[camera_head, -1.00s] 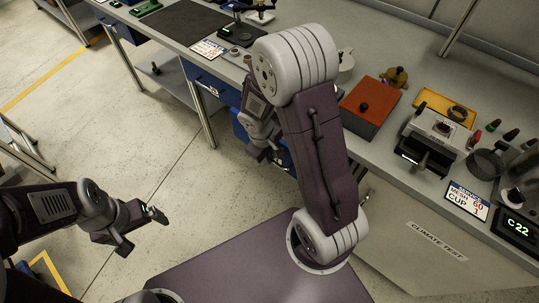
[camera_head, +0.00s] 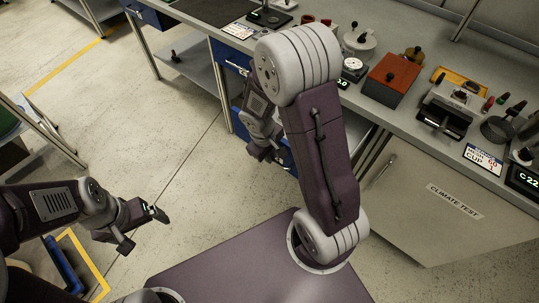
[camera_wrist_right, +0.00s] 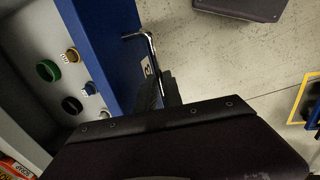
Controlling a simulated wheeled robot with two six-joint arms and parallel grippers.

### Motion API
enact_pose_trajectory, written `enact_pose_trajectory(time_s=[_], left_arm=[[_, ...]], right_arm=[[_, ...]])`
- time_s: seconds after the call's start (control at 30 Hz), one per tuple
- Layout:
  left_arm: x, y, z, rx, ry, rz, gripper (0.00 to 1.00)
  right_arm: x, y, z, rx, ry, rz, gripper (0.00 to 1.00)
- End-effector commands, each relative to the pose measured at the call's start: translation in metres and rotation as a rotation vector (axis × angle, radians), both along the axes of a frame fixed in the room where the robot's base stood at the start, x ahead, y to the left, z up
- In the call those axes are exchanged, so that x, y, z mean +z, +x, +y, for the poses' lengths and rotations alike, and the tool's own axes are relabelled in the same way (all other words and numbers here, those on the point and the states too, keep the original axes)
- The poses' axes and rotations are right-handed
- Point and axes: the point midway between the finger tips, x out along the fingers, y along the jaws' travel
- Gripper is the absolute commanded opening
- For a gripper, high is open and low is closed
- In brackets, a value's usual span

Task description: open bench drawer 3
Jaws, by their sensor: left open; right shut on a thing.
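The blue drawer front (camera_wrist_right: 112,45) fills the upper left of the right wrist view, with a label "3" (camera_wrist_right: 147,67) on its face. A metal bar handle (camera_wrist_right: 139,35) stands out from it. My right gripper (camera_wrist_right: 158,92) is shut on this handle; its dark fingers hide the near end. In the head view, my right gripper (camera_head: 266,152) is low in front of the bench, with blue drawer fronts partly hidden behind my arm. My left gripper (camera_head: 145,228) is open and empty over the floor, away from the bench.
Several coloured rings and caps (camera_wrist_right: 72,75) lie on a grey surface behind the blue front; I cannot tell whether it is the drawer's inside. The bench top (camera_head: 325,75) carries an orange box (camera_head: 392,75). A climate test cabinet (camera_head: 420,210) stands right. Floor (camera_head: 190,140) is open left.

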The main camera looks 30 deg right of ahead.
Motion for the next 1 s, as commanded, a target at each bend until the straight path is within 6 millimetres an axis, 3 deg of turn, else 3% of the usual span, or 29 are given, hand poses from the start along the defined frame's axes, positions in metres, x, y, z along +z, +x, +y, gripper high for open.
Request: enact_pose_trajectory(time_s=[0.13, 0.17, 0.2, 0.5, 0.8, 1.0], left_arm=[[0.0, 0.0, 0.0, 0.0, 0.0, 0.0, 0.93], [0.0, 0.0, 0.0, 0.0, 0.0, 0.0, 0.93], [0.0, 0.0, 0.0, 0.0, 0.0, 0.0, 0.93], [0.002, 0.0, 0.0, 0.0, 0.0, 0.0, 0.93], [0.027, 0.0, 0.0, 0.0, 0.0, 0.0, 0.93], [0.033, 0.0, 0.0, 0.0, 0.0, 0.0, 0.93]], right_arm=[[0.001, 0.001, 0.0, 0.001, 0.0, -0.003, 0.0], [0.001, 0.001, 0.0, 0.001, 0.0, -0.003, 0.16], [0.001, 0.001, 0.0, 0.001, 0.0, -0.003, 0.2], [0.003, 0.001, 0.0, 0.001, 0.0, -0.003, 0.2], [0.064, -0.003, 0.011, 0.0, 0.001, -0.007, 0.2], [0.087, -0.006, 0.016, 0.001, 0.0, -0.003, 0.2]])
